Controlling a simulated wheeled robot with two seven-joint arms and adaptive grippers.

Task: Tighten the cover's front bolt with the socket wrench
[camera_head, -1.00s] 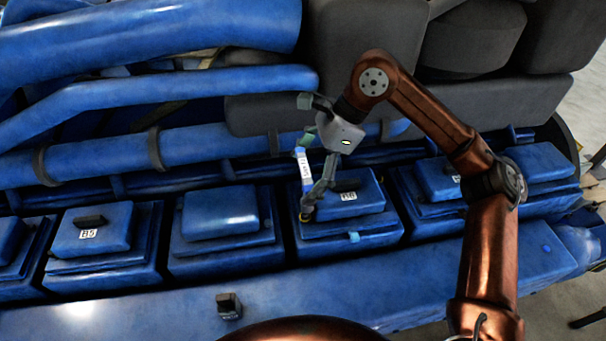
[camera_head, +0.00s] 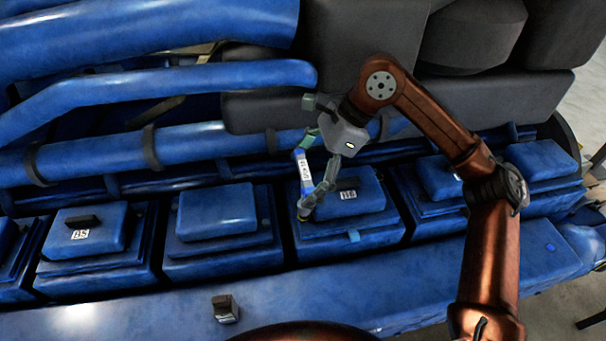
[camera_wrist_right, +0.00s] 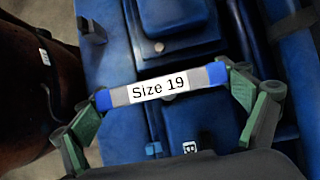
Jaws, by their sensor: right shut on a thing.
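My right gripper (camera_head: 306,172) is shut on the socket wrench (camera_head: 305,170), a blue and grey bar with a white label. The right wrist view shows the wrench (camera_wrist_right: 158,88) lying across between the green fingers, its label reading "Size 19". In the head view the wrench is over the left side of the blue cover marked B6 (camera_head: 367,202). Its lower end is partly hidden by a finger, so I cannot tell whether it touches anything. A small light-blue piece (camera_head: 353,236), possibly the front bolt, shows at that cover's front edge, apart from the wrench. My left gripper is out of view.
Similar blue covers stand in a row on both sides, one marked B5 (camera_head: 86,228). A small dark block (camera_head: 226,309) sits on the blue ledge (camera_head: 420,282) in front. Blue pipes (camera_head: 180,85) and dark grey housings (camera_head: 370,40) crowd the space behind.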

